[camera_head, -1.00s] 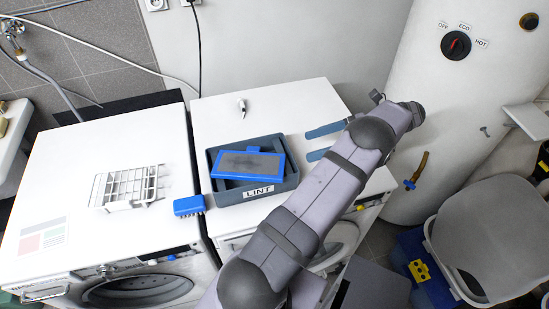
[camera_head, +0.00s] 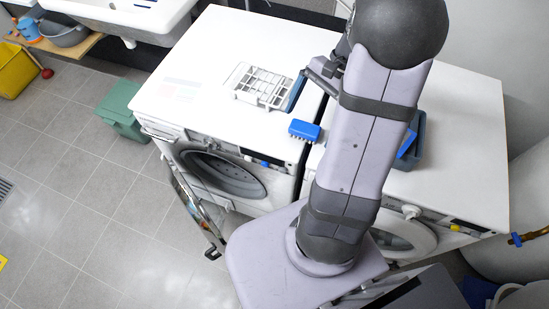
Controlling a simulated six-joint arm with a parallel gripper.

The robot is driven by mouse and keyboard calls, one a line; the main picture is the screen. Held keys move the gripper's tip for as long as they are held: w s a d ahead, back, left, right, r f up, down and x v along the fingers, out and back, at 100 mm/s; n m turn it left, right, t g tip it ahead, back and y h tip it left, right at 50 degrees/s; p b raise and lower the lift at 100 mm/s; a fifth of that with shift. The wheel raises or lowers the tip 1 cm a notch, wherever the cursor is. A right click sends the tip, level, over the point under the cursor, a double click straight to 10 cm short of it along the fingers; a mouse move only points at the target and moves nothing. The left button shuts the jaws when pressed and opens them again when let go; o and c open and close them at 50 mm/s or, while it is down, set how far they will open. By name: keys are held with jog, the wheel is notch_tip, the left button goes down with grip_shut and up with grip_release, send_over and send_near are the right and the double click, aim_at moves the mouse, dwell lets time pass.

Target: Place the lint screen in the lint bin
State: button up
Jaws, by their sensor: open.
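The blue lint screen (camera_head: 406,146) shows only as a small blue edge in the lint bin, to the right of my arm. The blue-grey lint bin (camera_head: 420,135) stands on the right-hand machine and is mostly hidden behind my arm, as is its label. How the screen rests inside cannot be told now. My gripper (camera_head: 297,92) is left of the bin, near the right end of the white rack. One blue-grey finger shows clearly; the other is hidden or unclear. The gripper is open, with nothing seen in it.
A white wire rack (camera_head: 262,87) lies on the left machine top (camera_head: 200,75). A blue brush (camera_head: 304,130) lies near that top's front right edge. The left machine top is otherwise mostly clear. A sink (camera_head: 130,15) is at the back left.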

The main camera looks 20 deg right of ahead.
jog(key=s+a+f+n+t+h, duration=0.1)
jog(key=s+a+n+h, duration=0.3)
jog(key=a+n, duration=0.9)
jog(key=shift+s+f+n+h, duration=0.3)
jog(key=shift+s+f+n, duration=0.3)
jog(key=shift+s+f, duration=0.1)
jog(key=shift+a, duration=0.1)
notch_tip(320, 180, down, 37)
jog(key=b, duration=3.7)
jog(key=shift+f, duration=0.15)
